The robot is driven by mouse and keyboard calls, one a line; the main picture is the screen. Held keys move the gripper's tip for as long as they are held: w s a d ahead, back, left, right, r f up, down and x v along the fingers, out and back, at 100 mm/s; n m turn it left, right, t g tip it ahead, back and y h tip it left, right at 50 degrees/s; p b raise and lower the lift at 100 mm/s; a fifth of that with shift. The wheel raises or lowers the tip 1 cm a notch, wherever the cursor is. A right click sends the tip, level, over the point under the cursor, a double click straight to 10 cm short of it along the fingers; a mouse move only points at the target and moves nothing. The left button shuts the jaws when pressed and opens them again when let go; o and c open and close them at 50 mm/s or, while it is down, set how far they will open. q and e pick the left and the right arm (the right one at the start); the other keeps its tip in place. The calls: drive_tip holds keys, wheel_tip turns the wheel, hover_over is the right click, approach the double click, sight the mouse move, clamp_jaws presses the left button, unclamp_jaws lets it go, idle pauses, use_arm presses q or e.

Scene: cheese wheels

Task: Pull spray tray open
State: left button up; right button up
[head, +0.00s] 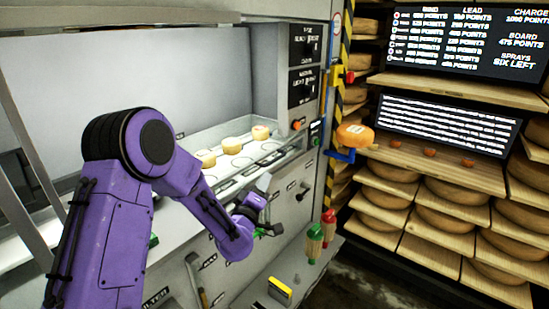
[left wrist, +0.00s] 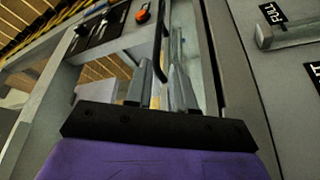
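The tray (head: 222,172) is a pale strip with round recesses at the back of the grey machine, and small yellow cheeses (head: 205,158) sit on it. I cannot tell whether this is the spray tray. My left gripper (head: 268,225) is at the machine's front, below and in front of that strip. In the left wrist view the grey fingers (left wrist: 159,88) are parted with a narrow gap. A thin dark bar (left wrist: 163,40) runs up in line with the gap; whether the fingers touch it is unclear. My right gripper is out of view.
A PULL label (left wrist: 273,13) and grey handle (left wrist: 285,35) are at the right of the wrist view. Red and green bottles (head: 315,243) stand right of my gripper. A cheese wheel (head: 355,135) sits by the striped post. Shelves (head: 410,240) of cheese wheels fill the right.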

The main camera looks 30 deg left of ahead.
sight(275, 160)
use_arm(q)
drive_tip(key=p+x, duration=0.3)
drive_tip(key=x, duration=0.6)
drive_tip(key=shift+w+r, duration=0.25)
drive_tip(key=shift+w, duration=0.05)
drive_tip(key=shift+w+a, duration=0.15)
drive_tip(key=shift+w, duration=0.3)
clamp_jaws()
